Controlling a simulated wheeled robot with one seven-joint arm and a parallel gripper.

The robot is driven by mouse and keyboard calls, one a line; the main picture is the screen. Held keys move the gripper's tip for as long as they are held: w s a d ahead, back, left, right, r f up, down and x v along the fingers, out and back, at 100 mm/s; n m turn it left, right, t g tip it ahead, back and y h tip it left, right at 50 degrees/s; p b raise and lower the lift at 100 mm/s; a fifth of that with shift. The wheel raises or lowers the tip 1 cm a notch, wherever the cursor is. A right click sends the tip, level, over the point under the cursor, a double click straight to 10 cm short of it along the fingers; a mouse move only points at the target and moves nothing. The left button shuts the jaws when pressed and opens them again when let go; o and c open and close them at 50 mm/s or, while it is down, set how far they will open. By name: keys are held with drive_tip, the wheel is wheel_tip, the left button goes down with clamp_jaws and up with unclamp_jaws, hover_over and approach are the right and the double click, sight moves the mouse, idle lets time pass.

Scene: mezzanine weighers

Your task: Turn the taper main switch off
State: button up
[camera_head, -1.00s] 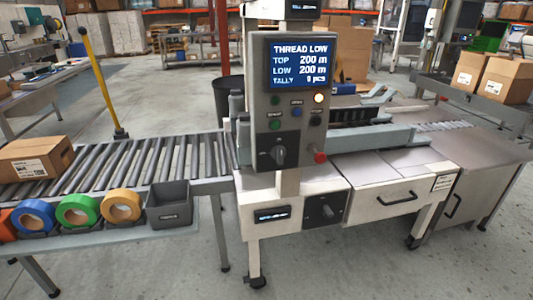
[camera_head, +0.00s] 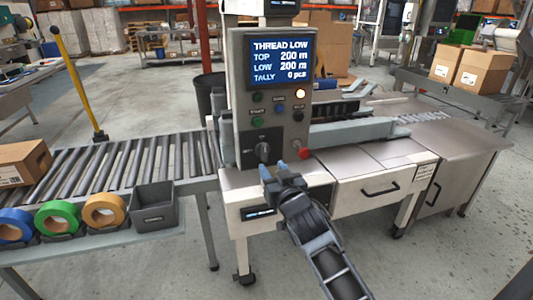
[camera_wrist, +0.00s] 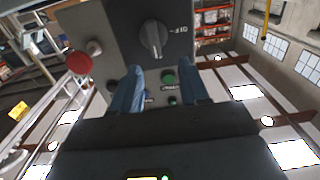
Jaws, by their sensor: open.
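The black rotary main switch (camera_head: 263,151) sits low on the grey control panel (camera_head: 241,110) of the taper. It also shows in the wrist view (camera_wrist: 153,37), where the picture is upside down. Its handle stands about upright, and an OFF mark lies to one side of it. My gripper (camera_head: 273,170) is open and empty, just below and in front of the switch. In the wrist view its blue fingers (camera_wrist: 160,73) are apart, with the switch beyond their tips and not between them. I see no contact with the switch.
A red button (camera_head: 304,153) stands close to the right of the switch; it also shows in the wrist view (camera_wrist: 79,62). Green, blue and black buttons sit above. The screen (camera_head: 280,63) reads THREAD LOW. A roller conveyor (camera_head: 120,165) with tape rolls and a grey bin (camera_head: 153,207) lies left.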

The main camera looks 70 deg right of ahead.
sight(265, 150)
drive_tip(key=shift+s+d+r+p+x, duration=0.1)
drive_tip(key=shift+p+x, duration=0.25)
drive_tip(key=shift+x, duration=1.1)
drive_tip(key=shift+s+d+r+p+x, duration=0.15)
drive_tip(key=shift+p+x, duration=0.15)
drive_tip(key=shift+x, duration=1.15)
drive_tip(key=shift+s+d+f+p+x, duration=0.1)
drive_tip(key=shift+p+x, duration=0.25)
drive_tip(key=shift+x, duration=1.1)
drive_tip(key=shift+c, duration=0.4)
clamp_jaws()
